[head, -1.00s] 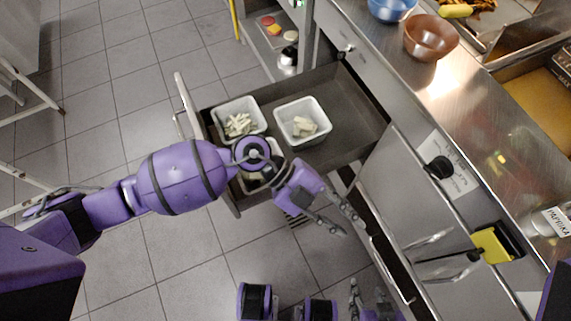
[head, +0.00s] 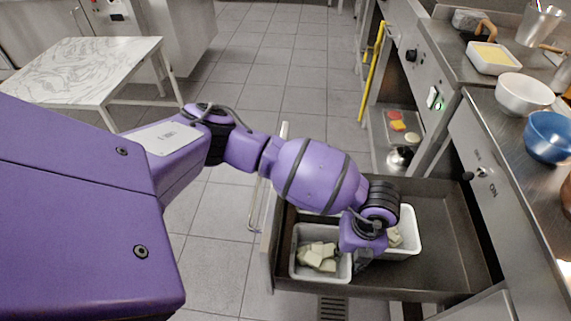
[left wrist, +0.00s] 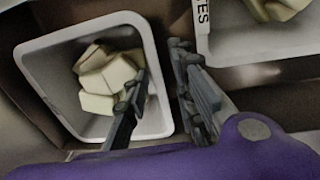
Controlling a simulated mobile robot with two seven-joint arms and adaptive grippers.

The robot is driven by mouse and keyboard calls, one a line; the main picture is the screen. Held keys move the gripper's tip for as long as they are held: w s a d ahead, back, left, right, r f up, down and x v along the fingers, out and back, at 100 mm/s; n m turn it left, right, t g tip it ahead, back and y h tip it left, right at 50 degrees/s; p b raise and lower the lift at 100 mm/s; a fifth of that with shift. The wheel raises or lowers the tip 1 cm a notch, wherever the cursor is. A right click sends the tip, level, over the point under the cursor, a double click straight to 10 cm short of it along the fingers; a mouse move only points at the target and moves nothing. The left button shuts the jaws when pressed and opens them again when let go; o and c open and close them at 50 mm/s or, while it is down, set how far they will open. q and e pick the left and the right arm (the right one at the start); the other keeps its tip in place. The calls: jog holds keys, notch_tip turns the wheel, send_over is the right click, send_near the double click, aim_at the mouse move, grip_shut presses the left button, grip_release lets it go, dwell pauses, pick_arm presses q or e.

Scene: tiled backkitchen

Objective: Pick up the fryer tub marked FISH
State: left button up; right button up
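A pale tub (head: 296,262) with whitish chunks stands in the open drawer. It fills the left of the left wrist view (left wrist: 38,75). A second white tub (head: 413,236) stands to its right, partly behind my arm; in the left wrist view its label (left wrist: 203,14) shows only letters ending in "TES". No FISH mark is readable. My left gripper (head: 362,262) points down between these tubs. In the left wrist view its fingers (left wrist: 160,65) are apart, seemingly either side of the first tub's right wall, with nothing gripped. My right gripper is out of view.
The drawer (head: 450,240) has bare floor to the right of the tubs. A counter (head: 480,110) with bowls, including a blue bowl (head: 550,135), runs along the right. A marble-topped table (head: 80,70) stands at far left. The tiled floor between is clear.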

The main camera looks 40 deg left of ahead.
aim_at(343, 261)
pick_arm(q)
jog(key=f, duration=0.4)
jog(key=shift+a+b, duration=0.2)
jog(key=shift+b, duration=0.15)
grip_shut()
jog(key=shift+r, duration=0.1)
